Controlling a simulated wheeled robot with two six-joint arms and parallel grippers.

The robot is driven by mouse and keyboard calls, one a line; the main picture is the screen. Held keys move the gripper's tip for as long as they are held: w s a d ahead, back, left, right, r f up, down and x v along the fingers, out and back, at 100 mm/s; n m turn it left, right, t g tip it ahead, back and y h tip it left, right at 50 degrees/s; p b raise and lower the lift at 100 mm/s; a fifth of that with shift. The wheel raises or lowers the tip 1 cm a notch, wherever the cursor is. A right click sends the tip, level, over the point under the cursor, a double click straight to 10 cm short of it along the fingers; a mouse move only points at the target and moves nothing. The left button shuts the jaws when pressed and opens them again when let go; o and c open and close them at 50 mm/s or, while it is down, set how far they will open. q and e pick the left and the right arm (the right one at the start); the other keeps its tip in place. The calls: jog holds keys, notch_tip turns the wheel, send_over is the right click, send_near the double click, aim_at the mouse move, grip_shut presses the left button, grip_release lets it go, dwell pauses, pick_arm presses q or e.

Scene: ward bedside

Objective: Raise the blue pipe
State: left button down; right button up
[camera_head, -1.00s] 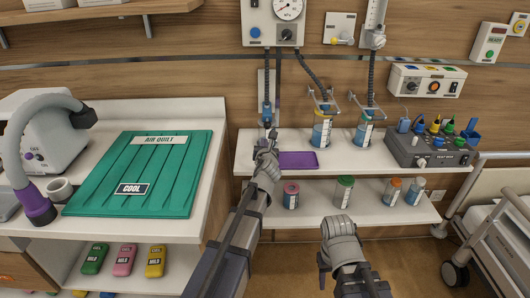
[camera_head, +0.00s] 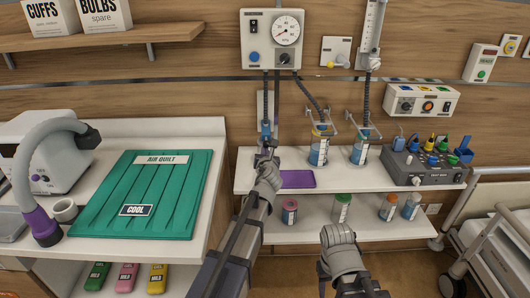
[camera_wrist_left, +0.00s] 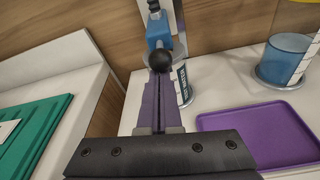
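The blue pipe (camera_head: 265,127) hangs upright at the end of a dark ribbed hose, in front of the wall and above the shelf. In the left wrist view its blue body (camera_wrist_left: 158,30) ends in a black ball. My left gripper (camera_head: 267,150) reaches up to its lower end. In the left wrist view the purple fingers (camera_wrist_left: 162,88) are close together with their tips at the ball, shut on the pipe's lower end; the ball hides the exact contact. My right gripper (camera_head: 323,287) is low in the middle, apart from everything, its fingers mostly hidden by its wrist.
A purple tray (camera_head: 298,179) lies on the shelf (camera_head: 350,180) right of my left gripper. Two blue jars, one of them this jar (camera_head: 319,150), and a grey device (camera_head: 424,166) stand farther right. A green quilt (camera_head: 145,195) covers the left counter. A gauge panel (camera_head: 271,38) is above the pipe.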

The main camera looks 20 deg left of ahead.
pick_arm(q)
notch_tip(320, 180, up, 10)
jog(key=p, duration=0.9)
jog(key=shift+r, duration=0.15)
pick_arm(e)
notch_tip(320, 180, up, 10)
jog(key=shift+r, duration=0.15)
